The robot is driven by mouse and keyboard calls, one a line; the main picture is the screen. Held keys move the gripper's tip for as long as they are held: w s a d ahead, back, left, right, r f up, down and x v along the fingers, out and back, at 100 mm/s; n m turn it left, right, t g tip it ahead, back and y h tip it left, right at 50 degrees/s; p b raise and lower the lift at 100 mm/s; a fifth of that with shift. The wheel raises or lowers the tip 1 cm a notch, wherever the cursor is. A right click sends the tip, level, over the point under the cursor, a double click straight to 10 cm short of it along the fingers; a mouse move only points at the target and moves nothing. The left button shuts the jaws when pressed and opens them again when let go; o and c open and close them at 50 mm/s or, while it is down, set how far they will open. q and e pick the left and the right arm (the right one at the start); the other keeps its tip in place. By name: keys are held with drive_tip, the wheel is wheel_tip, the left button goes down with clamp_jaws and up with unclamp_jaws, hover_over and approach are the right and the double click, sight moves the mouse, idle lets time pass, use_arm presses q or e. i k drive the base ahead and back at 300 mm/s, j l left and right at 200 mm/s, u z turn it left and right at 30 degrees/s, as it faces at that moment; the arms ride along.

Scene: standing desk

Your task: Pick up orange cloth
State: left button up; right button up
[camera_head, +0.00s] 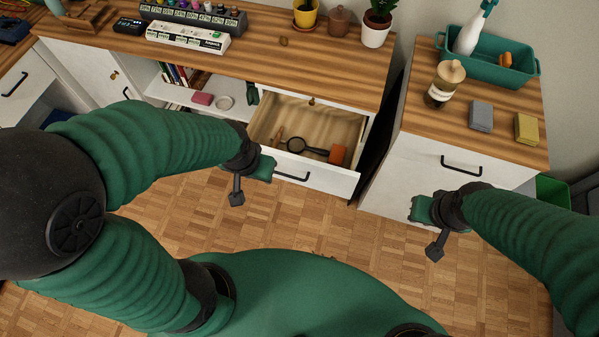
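A small orange item (337,154) lies in the open drawer (345,120), at its front right, by a black magnifying glass (305,147). A second small orange item (505,60) sits in the teal caddy (480,68) on the right counter. Both are too small to tell which is cloth. My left gripper (250,183) is open and empty, in front of the drawer and left of the orange item there. My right gripper (428,228) is open and empty, in front of the right cabinet, below its handle.
On the right counter are a jar (441,84), a grey block (480,115) and a yellow block (526,128). A dark gap separates the cabinets. The floor between my arms is clear.

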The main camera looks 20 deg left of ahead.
sight(337, 155)
drive_tip(key=u, duration=0.9)
drive_tip(key=z, duration=0.8)
drive_tip(key=i+l, duration=0.15)
drive_tip(key=l, duration=0.2)
drive_tip(key=i+l, duration=0.2)
drive_tip(key=l, duration=0.15)
drive_tip(key=i+l, duration=0.15)
drive_tip(key=l, duration=0.15)
drive_tip(key=i+l, duration=0.2)
drive_tip(key=l, duration=0.15)
